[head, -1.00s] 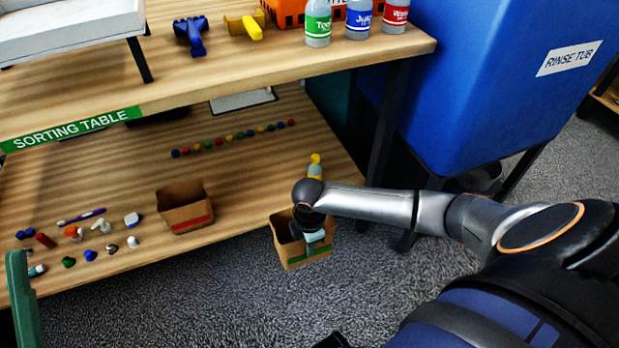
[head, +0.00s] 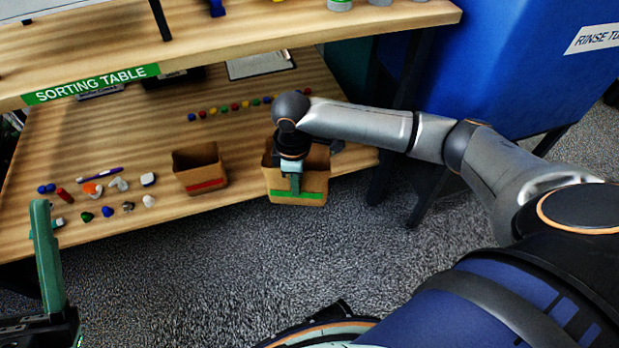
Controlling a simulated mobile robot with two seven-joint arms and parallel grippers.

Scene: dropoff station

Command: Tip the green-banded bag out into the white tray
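The green-banded bag (head: 312,187) is an open brown paper bag, upright at the front edge of the lower shelf, its base showing below the edge line. My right gripper (head: 294,183) points down at it and is shut on its front wall, with one teal finger outside over the green band. The other finger and the bag's contents are hidden. Only a pale sliver of what looks like the white tray (head: 42,7) shows at the top left, above the table. My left gripper (head: 48,258) is at the lower left, away from the bag; one green finger shows clearly, so its opening is unclear.
A red-banded bag (head: 201,170) stands just left on the lower shelf (head: 150,215). Several small loose items lie farther left, and a row of coloured balls (head: 228,107) lies behind. The upper table (head: 230,45) overhangs the shelf. A blue rinse tub (head: 510,70) stands at right.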

